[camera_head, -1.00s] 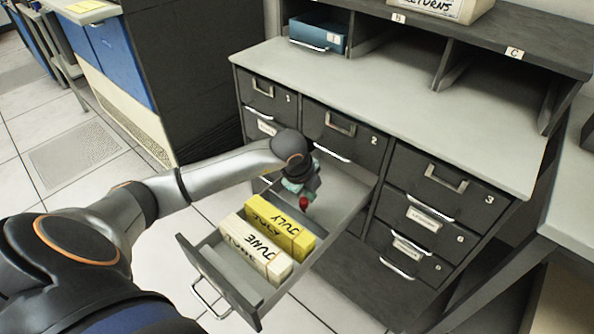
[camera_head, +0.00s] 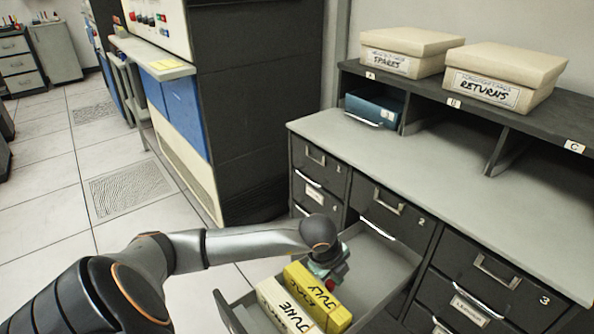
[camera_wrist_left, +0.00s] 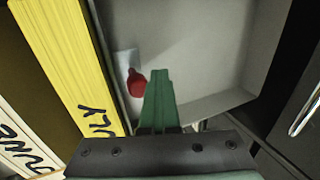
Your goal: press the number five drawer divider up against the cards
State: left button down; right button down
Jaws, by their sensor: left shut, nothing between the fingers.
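The open drawer (camera_head: 384,273) below the number 2 drawer holds a yellow JULY card block (camera_head: 318,297) and a cream JUNE card block (camera_head: 283,308) in front of it. My left gripper (camera_head: 327,266) is inside the drawer, behind the yellow block. Its green fingers (camera_wrist_left: 158,100) are shut and empty in the left wrist view. A red knob (camera_wrist_left: 136,83) on a pale plate (camera_wrist_left: 127,61), apparently part of the divider, lies between the fingers and the yellow block (camera_wrist_left: 75,75). I cannot tell whether the fingers touch it. My right gripper is out of view.
The drawer floor (camera_wrist_left: 205,50) behind the fingers is bare. Closed drawers with handles flank the open one. The grey countertop (camera_head: 440,190) is clear.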

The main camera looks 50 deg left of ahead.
aim_at(311, 292)
pick_arm(q)
jog(key=shift+s+a+p, duration=0.2)
jog(key=shift+s+p, duration=0.35)
jog(key=shift+s, duration=2.05)
jog(key=shift+s+a+f+p, duration=0.15)
jog(key=shift+s+p, duration=0.15)
jog(key=shift+s, duration=1.05)
jog(key=shift+w, duration=0.15)
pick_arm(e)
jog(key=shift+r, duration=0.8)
pick_arm(q)
jog(key=shift+w, duration=0.1)
